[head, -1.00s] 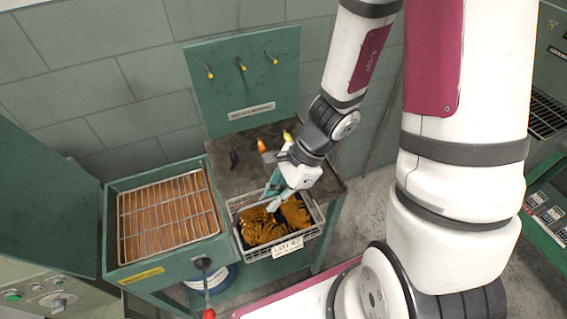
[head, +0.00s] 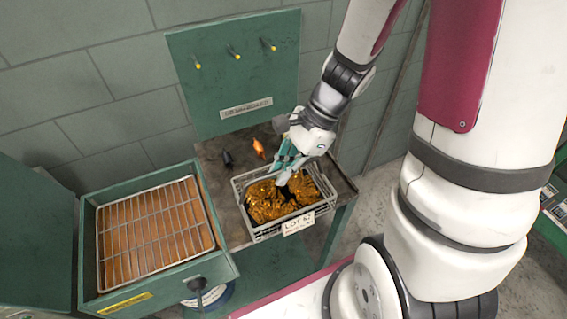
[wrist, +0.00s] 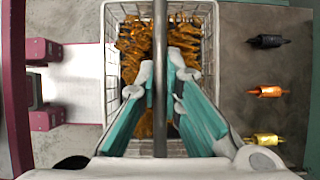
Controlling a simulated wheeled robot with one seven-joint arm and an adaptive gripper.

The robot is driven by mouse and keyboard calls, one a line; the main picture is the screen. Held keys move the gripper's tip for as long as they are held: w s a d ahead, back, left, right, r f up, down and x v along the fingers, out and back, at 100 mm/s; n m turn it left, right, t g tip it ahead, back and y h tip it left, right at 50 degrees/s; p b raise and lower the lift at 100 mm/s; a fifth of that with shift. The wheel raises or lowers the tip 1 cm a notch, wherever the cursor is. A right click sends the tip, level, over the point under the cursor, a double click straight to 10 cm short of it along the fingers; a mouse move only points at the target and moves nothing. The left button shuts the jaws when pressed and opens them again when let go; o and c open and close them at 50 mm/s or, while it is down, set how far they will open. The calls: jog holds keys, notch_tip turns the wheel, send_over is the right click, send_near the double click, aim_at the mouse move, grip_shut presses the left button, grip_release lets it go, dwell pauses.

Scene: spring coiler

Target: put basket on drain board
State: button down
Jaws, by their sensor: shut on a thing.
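The basket (head: 239,207) is a light wire crate filled with coppery-gold coils, with a white lot tag on its front. It is over the front part of the dark bench top in the head view; I cannot tell its exact height above it. The basket's wire side also shows in the wrist view (wrist: 207,60). My gripper (head: 284,180) is shut on the basket's handle bar, which runs between the teal fingers in the wrist view (wrist: 160,98). The drain board (head: 156,232) is a wire rack over an orange-brown surface in a green tray, left of the basket. It is empty.
An orange tool (head: 258,148) and a black tool (head: 228,160) lie on the bench behind the basket; a yellow one (wrist: 264,139) shows in the wrist view. A green hook panel (head: 236,80) stands behind.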

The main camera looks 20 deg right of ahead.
jog(key=w, duration=0.1)
jog(key=w+d, duration=0.1)
jog(key=w, duration=0.1)
jog(key=w+d, duration=0.1)
jog(key=shift+w+d+f, duration=0.2)
jog(key=shift+w+f, duration=0.05)
jog(key=shift+w, duration=0.05)
jog(key=shift+f, duration=1.85)
jog(key=c, duration=1.7)
grip_release()
jog(key=v, duration=1.1)
jog(key=shift+s+a+r+n+t+h, duration=0.95)
jog(key=shift+s+r+n, duration=1.15)
jog(key=shift+r+n, duration=0.85)
jog(key=shift+s+a+r+n+t+h, duration=1)
jog(key=shift+s+r+n, duration=1.1)
jog(key=shift+r+n, duration=0.8)
jog(key=shift+s+a+r+n+t+h, duration=0.95)
jog(key=shift+s+r+n, duration=1.15)
jog(key=shift+r+n, duration=0.85)
